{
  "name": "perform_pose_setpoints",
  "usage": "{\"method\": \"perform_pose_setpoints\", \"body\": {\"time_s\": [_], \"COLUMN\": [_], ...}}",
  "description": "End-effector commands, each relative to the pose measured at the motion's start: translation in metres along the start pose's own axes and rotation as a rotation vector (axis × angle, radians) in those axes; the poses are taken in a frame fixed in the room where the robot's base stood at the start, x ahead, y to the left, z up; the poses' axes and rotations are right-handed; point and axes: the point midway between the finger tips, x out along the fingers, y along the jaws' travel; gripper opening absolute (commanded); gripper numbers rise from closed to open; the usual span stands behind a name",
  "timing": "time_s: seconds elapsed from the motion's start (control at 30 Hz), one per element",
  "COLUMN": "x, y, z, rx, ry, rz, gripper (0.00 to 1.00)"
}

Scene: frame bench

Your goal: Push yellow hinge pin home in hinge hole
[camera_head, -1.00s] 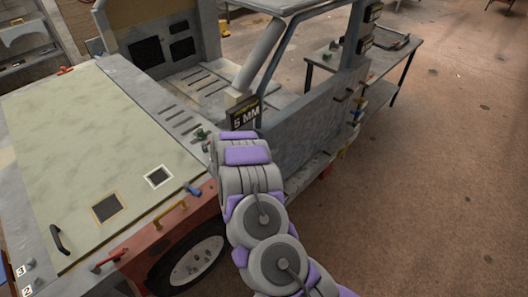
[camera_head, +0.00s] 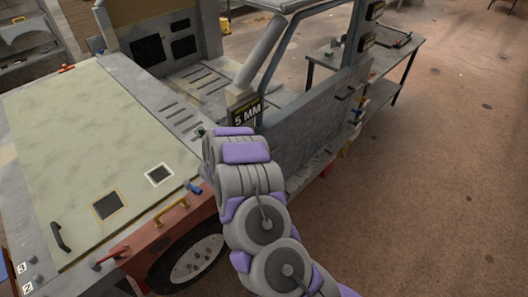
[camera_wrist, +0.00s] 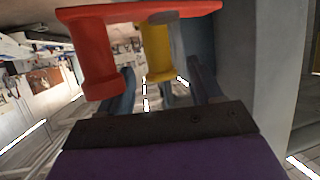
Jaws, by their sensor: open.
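In the wrist view the yellow hinge pin (camera_wrist: 157,55) stands beside a red hinge part (camera_wrist: 96,62) with a thick post, under a red plate (camera_wrist: 150,11). A grey cylindrical surface shows along the pin's right side. My gripper (camera_wrist: 163,88) is open, its two dark blue fingers apart, one below the red post and one right of the pin. Nothing shows held between them. I cannot tell whether a finger touches the pin. The hinge hole and how deep the pin sits are not clear. In the head view my arm hides the gripper, pin and hinge.
The vehicle frame's pale hood panel (camera_head: 100,150) fills the left. A "5 MM" sign (camera_head: 248,113) stands just beyond my arm, next to the grey door panel (camera_head: 308,125). A yellow handle (camera_head: 171,211) and wheel (camera_head: 198,260) are nearby. The floor at right is open.

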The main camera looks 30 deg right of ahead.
Motion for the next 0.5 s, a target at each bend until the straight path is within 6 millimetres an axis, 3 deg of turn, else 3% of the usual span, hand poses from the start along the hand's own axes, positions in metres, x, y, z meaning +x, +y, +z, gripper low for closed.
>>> {"method": "perform_pose_setpoints", "body": {"time_s": [0.2,0.5], "x": [-0.051,-0.108], "y": [-0.003,-0.002], "z": [0.000,0.000], "rx": [-0.001,0.000], "ry": [-0.001,0.000], "rz": [-0.006,-0.003], "gripper": [0.65,0.65]}}
